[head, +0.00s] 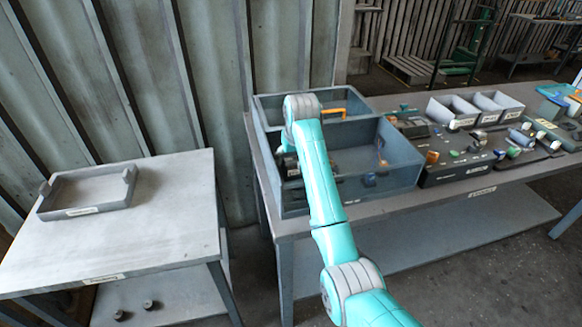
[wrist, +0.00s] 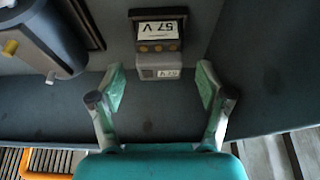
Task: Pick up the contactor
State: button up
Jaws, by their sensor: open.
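A small dark block with a grey lower part, which I take for the contactor (wrist: 158,48), is in the wrist view. It has a white label reading "57 V" upside down and a row of brownish terminals. It sits by the wall inside a grey-blue bin (head: 400,185). My gripper (wrist: 161,76) is open, its two green-padded fingers apart, with the lower end of the block between or just beyond the tips. Whether the pads touch it I cannot tell. In the head view my arm hides the block.
The bin stands on a long table with small white boxes (head: 475,108) and loose parts at right. An empty tray (head: 88,192) rests on a side table at left.

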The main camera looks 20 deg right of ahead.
jog(key=shift+x, duration=1.3)
jog(key=shift+r, duration=0.1)
jog(key=c, duration=1.2)
jog(key=shift+o, duration=0.2)
